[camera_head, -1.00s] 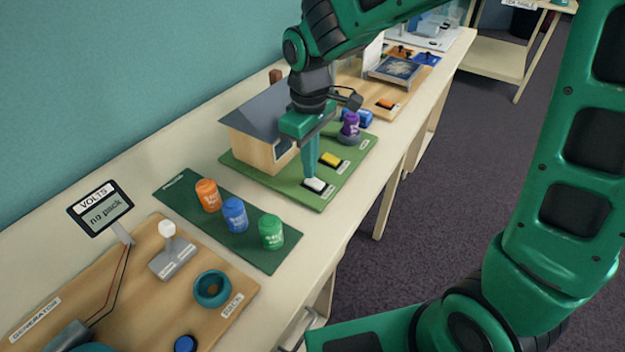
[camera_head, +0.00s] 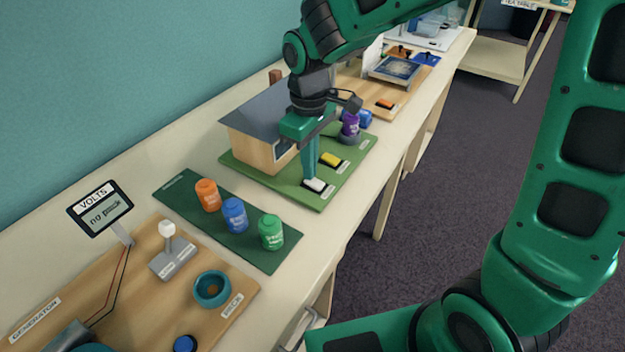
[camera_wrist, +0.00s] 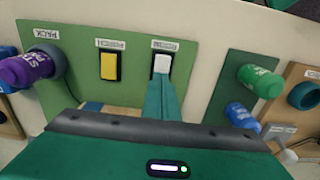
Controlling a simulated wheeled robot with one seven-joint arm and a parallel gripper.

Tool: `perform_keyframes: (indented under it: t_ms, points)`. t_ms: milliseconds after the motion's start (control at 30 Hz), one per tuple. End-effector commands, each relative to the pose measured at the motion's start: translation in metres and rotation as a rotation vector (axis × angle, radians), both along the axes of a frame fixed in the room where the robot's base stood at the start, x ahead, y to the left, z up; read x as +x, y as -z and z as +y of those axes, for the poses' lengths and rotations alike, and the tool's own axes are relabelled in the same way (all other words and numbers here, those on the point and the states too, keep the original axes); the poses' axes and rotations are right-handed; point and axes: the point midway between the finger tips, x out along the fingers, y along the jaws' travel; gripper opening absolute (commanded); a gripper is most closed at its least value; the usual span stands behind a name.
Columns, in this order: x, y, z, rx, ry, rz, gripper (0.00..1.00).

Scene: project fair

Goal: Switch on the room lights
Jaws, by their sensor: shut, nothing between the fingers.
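The model house (camera_head: 262,125) stands on a green board (camera_head: 235,160) on the long table. A white rocker switch (camera_head: 318,186) sits at the board's near edge; in the wrist view the white switch (camera_wrist: 161,63) is beside a label that seems to read ROOM. A yellow switch (camera_head: 331,159) is next to it, by a label like PORCH. My gripper (camera_head: 310,176) is shut and empty, pointing down, its fingertips at the white switch. In the wrist view the fingertips (camera_wrist: 162,82) overlap the switch's edge; whether they press it is unclear. The house window (camera_head: 284,149) looks dark.
A purple pack (camera_head: 350,124) sits in a holder on the green board. Orange (camera_head: 207,194), blue (camera_head: 234,214) and green (camera_head: 271,231) packs stand on a dark green mat (camera_head: 178,188). The generator board (camera_head: 130,270) is nearer. The meter (camera_head: 101,208) reads "no pack".

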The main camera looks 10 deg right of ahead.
Motion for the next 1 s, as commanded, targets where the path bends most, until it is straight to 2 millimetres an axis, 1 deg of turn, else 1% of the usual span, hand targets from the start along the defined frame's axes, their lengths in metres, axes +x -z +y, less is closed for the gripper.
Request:
perform_keyframes:
  t_ms: [667,767,1000]
  points:
    - [0.0,0.008,0.0,-0.001,0.0,0.001,0.0]
    - [0.0,0.004,0.0,0.001,0.0,-0.001,0.0]
    - [0.0,-0.012,0.0,0.001,0.0,-0.001,0.0]
